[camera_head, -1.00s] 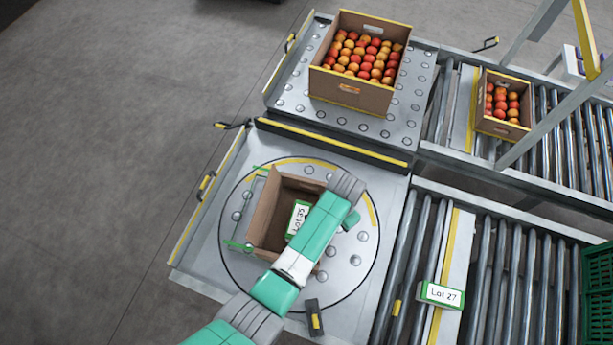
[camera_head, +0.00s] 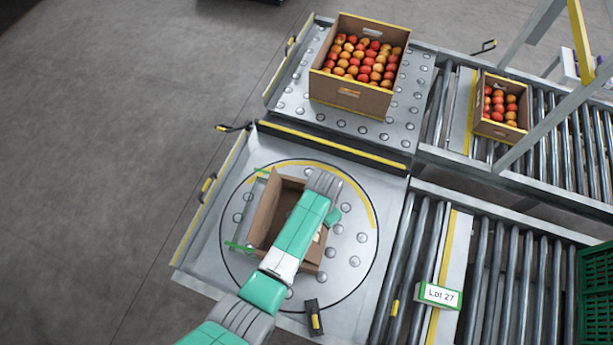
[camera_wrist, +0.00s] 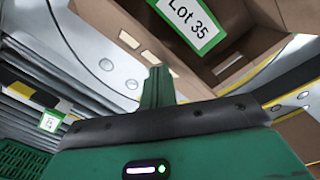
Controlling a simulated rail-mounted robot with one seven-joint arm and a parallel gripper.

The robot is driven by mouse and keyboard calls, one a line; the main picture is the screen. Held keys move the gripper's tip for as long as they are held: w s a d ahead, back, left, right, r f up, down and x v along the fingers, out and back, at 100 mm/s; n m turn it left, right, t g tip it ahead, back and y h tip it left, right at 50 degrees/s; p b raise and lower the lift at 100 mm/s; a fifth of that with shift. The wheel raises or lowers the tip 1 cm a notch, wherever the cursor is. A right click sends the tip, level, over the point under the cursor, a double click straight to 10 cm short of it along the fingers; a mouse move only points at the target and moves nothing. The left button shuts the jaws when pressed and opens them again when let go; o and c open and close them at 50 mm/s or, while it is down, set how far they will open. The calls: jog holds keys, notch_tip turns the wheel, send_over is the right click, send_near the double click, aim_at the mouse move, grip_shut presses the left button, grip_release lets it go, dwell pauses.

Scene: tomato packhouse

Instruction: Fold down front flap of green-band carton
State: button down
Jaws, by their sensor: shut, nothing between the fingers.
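The brown carton (camera_head: 264,212) stands open on the round turntable, with green strips at its left side. My arm covers much of its right side, and its flaps there are hard to make out. In the wrist view, a green-edged label (camera_wrist: 205,38) reading "Lot 35" is on the carton, at the top. My gripper (camera_wrist: 157,72) shows in the wrist view as shut, empty green fingers, below the label in the picture. I cannot tell whether they touch the cardboard.
A large tomato carton (camera_head: 350,93) stands on the ball table behind; a smaller one (camera_head: 499,128) is on the far rollers. A "Lot 27" sign (camera_head: 438,294) stands by the near rollers. A green crate (camera_head: 597,295) is at right. The turntable (camera_head: 350,280) is bare at front right.

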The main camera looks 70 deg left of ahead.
jog(key=shift+f, duration=0.1)
jog(key=s+a+f, duration=0.1)
jog(key=s+a+f+b, duration=0.1)
jog(key=shift+s+a+f, duration=0.1)
jog(key=shift+s+f, duration=0.15)
jog(key=shift+s, duration=0.15)
jog(key=shift+f, duration=0.1)
notch_tip(320, 180, up, 8)
jog(key=p, duration=0.7)
jog(key=shift+p, duration=0.3)
jog(key=shift+f, duration=0.1)
dwell(0.3)
